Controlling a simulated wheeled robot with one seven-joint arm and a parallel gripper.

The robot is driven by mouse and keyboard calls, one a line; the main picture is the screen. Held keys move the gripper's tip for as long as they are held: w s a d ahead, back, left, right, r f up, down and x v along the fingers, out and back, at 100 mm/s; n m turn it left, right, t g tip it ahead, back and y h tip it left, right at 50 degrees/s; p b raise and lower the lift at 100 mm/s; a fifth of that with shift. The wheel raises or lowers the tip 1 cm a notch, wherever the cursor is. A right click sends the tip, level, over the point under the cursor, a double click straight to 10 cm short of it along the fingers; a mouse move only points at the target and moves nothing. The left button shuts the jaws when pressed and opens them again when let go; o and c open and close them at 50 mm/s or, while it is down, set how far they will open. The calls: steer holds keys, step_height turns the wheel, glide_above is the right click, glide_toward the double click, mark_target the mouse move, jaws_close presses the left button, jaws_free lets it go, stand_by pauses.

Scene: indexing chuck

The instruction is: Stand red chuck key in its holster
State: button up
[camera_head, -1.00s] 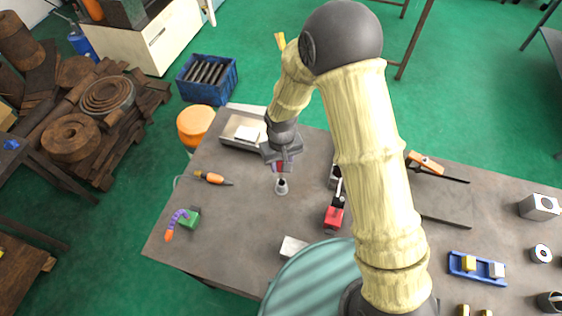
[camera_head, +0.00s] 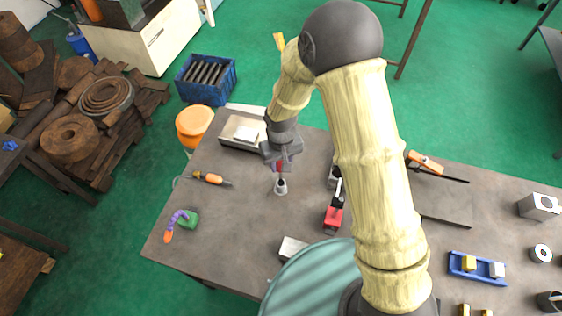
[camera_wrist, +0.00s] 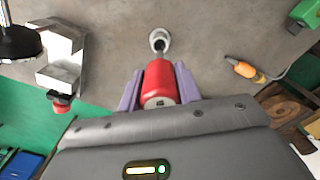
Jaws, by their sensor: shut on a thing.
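The red chuck key (camera_wrist: 159,80) is held between the two purple fingers of my gripper (camera_wrist: 160,88), which is shut on its red handle. In the head view my gripper (camera_head: 281,164) is above the grey table, with the red of the key just below it. The holster, a small grey round socket (camera_head: 281,188), stands on the table directly under the key. In the wrist view the holster's ring (camera_wrist: 159,36) shows just beyond the key, and the key's thin tip lies over or in its opening. I cannot tell how deep the tip is.
An orange-handled tool (camera_head: 212,179) and a green block with a purple hose (camera_head: 188,218) lie left on the table (camera_head: 235,225). A grey tray (camera_head: 228,137) is behind. A red-and-black device (camera_head: 334,216) stands close on the right.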

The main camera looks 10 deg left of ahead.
mark_target(281, 178)
steer(key=shift+f+b, duration=2.15)
steer(key=shift+f, duration=0.6)
steer(key=shift+s+f+b, duration=0.1)
steer(key=shift+f+b, duration=0.3)
stand_by(0.4)
steer(key=shift+r, duration=0.2)
steer(key=shift+r+p, duration=2)
steer(key=shift+r, duration=0.5)
steer(key=shift+f+b, duration=0.95)
steer(key=shift+f, duration=0.05)
stand_by(0.8)
